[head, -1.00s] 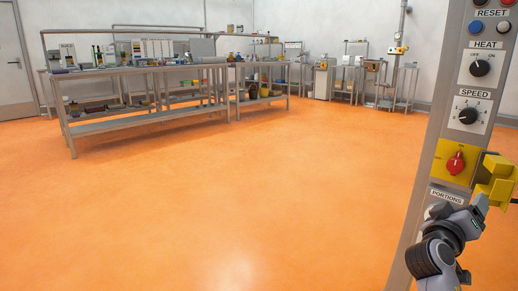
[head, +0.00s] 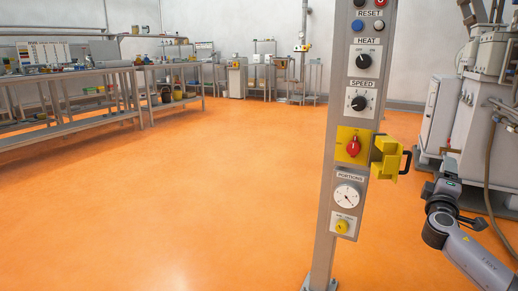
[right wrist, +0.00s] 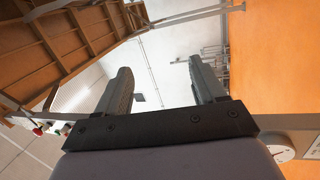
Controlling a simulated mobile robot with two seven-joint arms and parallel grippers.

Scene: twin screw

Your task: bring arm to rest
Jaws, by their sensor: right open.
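My right arm (head: 463,240) comes in at the lower right of the head view, just right of the control post (head: 325,210). My right gripper (right wrist: 163,82) shows in the right wrist view with its two dark fingers apart and nothing between them. In the head view its fingers are too small to make out, but a gap shows between the arm and the yellow switch bracket (head: 390,158). My left arm and gripper are not in view.
The post carries a red rotary switch (head: 353,146), HEAT knob (head: 363,61), SPEED knob (head: 359,103) and PORTIONS dial (head: 346,195). White machinery (head: 478,130) with hoses stands behind the arm. Workbenches (head: 105,80) line the back left. The orange floor (head: 200,210) between is clear.

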